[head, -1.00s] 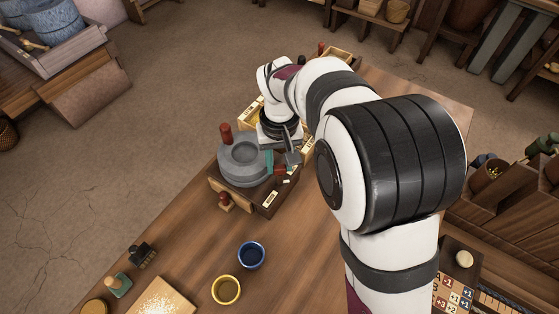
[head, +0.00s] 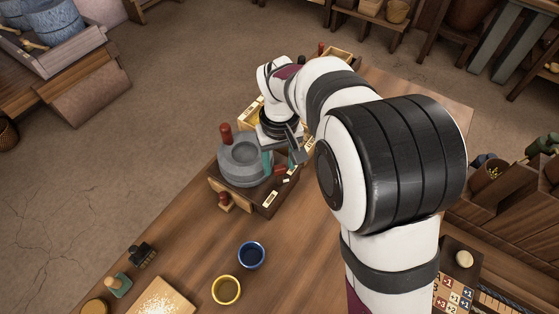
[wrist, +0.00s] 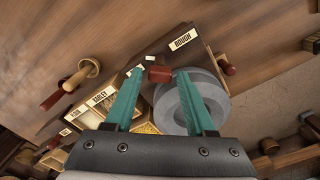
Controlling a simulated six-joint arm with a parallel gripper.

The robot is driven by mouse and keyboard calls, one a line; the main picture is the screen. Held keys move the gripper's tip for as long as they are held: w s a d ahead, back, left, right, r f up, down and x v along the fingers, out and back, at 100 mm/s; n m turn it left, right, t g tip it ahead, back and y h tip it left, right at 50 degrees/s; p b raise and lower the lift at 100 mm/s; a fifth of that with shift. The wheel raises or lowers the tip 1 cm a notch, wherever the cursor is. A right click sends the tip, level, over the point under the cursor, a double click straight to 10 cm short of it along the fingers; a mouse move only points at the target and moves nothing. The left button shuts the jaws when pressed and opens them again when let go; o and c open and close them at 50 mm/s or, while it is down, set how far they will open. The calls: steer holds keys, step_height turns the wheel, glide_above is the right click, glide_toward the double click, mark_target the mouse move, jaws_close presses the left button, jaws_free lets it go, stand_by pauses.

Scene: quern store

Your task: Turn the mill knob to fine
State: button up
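The mill is a grey round stone (head: 243,177) on a dark wooden base, and it also shows in the wrist view (wrist: 205,88). A gap seems to show on each side, so I see no firm grip. In the head view my wrist partly hides the knob area.
A plate on the base reads ROUGH (wrist: 183,39). Compartments beside the mill include one labelled BARLEY (wrist: 103,96). A blue cup (head: 251,254) and a yellow cup (head: 226,290) stand on the table in front. A wooden peg (head: 225,200) projects from the base.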

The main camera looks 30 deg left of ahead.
mark_target(280, 167)
steer(key=shift+o, duration=0.5)
step_height(280, 167, up, 16)
steer(key=shift+f, duration=0.15)
steer(key=s+d+f+m+y, duration=0.1)
steer(key=s+d+m, duration=0.3)
steer(key=d, duration=0.7)
steer(key=s+d+m, duration=0.2)
steer(key=d+m, duration=0.3)
steer(key=d, duration=0.6)
steer(key=s+d+f+m, duration=0.6)
steer(key=s, duration=0.4)
steer(key=shift+d+f+m+y, duration=0.15)
steer(key=shift+m+y, duration=0.25)
